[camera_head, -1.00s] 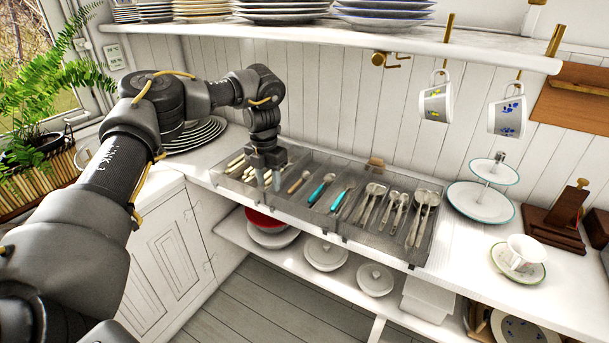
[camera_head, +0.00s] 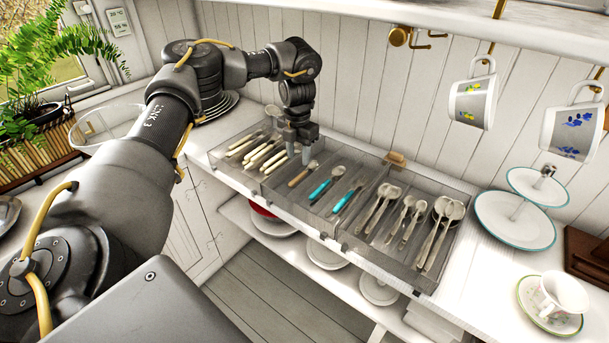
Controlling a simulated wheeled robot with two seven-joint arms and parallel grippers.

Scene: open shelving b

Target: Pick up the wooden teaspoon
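The wooden teaspoon (camera_head: 300,177) has a brown handle and a metal bowl. It lies in the clear cutlery tray (camera_head: 345,238), between the cream-handled cutlery (camera_head: 264,156) and the turquoise-handled spoon (camera_head: 322,189). My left gripper (camera_head: 299,155) points down over the tray, close to the bowl end of the wooden teaspoon. Its two fingers stand apart with nothing visible between them. I cannot tell its exact height above the spoon. My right gripper is not in view.
Metal spoons (camera_head: 405,218) fill the tray's right sections. A two-tier stand (camera_head: 515,220) and a cup on a saucer (camera_head: 563,293) stand to the right. Mugs (camera_head: 472,104) hang above. Plates (camera_head: 216,108) are behind my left arm. Bare counter shows right of the tray.

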